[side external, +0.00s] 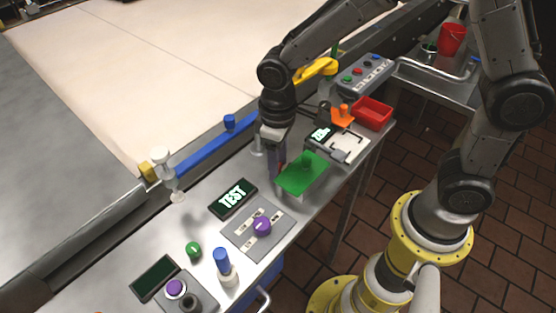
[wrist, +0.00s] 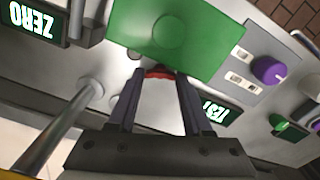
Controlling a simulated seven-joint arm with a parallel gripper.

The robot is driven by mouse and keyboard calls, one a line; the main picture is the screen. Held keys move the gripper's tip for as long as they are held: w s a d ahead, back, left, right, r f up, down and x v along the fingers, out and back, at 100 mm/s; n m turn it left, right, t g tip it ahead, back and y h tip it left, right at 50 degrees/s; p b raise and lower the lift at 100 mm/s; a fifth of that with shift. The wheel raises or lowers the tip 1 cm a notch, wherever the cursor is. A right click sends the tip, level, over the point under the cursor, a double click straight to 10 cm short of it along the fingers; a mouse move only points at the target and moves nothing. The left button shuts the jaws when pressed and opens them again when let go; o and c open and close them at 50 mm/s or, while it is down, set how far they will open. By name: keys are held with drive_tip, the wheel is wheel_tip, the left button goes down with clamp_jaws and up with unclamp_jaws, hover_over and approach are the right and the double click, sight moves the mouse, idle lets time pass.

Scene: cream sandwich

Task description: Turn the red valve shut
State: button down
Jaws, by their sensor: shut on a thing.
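My gripper (side external: 276,168) points down at the bench beside a green plate (side external: 302,172). In the wrist view my gripper's two dark fingers (wrist: 158,78) stand apart with a red piece between their tips, which I take to be the red valve (wrist: 158,72). The fingers are closed on it. Most of the valve is hidden under the edge of the green plate (wrist: 205,35) and behind the fingers.
A TEST display (side external: 233,199) and a purple knob (side external: 262,226) on a slotted panel lie nearer the side camera. A scale (side external: 340,142), a red bin (side external: 372,113) and a button box (side external: 365,76) stand beyond. A blue bar (side external: 215,147) runs along the bench's left edge.

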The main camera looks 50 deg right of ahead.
drive_tip(key=m, duration=0.4)
idle(0.3)
drive_tip(key=c, duration=0.6)
unclamp_jaws()
wheel_tip(320, 180, up, 14)
